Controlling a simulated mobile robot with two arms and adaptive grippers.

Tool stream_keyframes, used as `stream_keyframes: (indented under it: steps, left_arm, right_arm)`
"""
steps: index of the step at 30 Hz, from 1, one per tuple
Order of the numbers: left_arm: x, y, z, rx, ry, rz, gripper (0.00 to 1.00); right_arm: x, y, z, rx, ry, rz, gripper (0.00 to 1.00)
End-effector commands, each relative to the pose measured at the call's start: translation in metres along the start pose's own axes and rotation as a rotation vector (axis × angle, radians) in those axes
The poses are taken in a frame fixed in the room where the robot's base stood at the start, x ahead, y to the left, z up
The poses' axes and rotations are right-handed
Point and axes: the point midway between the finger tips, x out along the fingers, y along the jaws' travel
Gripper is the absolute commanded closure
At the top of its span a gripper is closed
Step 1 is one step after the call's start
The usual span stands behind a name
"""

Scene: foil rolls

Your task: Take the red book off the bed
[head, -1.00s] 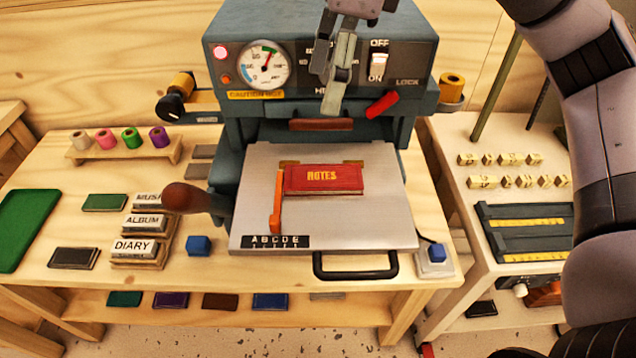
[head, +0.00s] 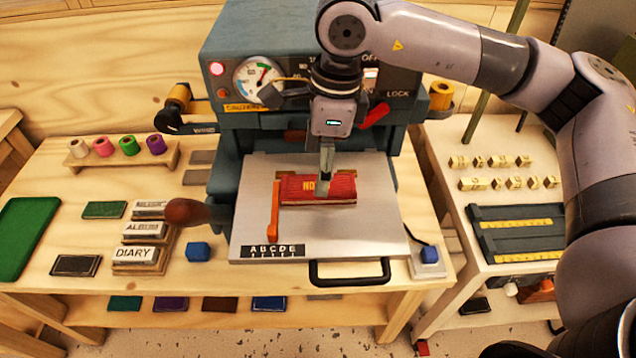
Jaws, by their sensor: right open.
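The red book (head: 298,190) with gold lettering lies flat on the pale metal bed (head: 350,235) of the blue-grey press. My right gripper (head: 325,185) points down over the middle of the book and hides part of its lettering. Its fingers are open; I cannot tell whether they touch the book or stand just above it. An orange guide (head: 273,215) stands along the book's left side. My left gripper is not in view.
The press (head: 235,60) rises behind the bed, with a brown-knobbed lever (head: 186,212) at left. A black handle (head: 350,272) juts from the front. Stacked label blocks (head: 135,255) and a blue cube (head: 198,252) sit left. Bare wood (head: 60,165) shows at far left.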

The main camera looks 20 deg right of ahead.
Motion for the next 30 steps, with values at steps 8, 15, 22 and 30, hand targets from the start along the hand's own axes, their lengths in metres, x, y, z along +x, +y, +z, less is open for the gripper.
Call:
stream_keyframes:
  steps: [8,15,22,30]
  left_arm:
    - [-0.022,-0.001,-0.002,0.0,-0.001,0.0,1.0]
    - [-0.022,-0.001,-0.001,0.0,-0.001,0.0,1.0]
    - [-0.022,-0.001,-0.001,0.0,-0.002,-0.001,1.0]
    - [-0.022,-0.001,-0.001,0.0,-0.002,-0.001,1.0]
  right_arm:
    - [0.037,-0.001,-0.004,-0.002,0.001,0.005,0.27]
    - [0.044,-0.001,-0.004,-0.003,-0.001,0.001,0.27]
    - [0.044,-0.001,-0.004,-0.003,-0.001,0.002,0.37]
    - [0.044,-0.001,-0.004,-0.002,-0.001,0.002,0.55]
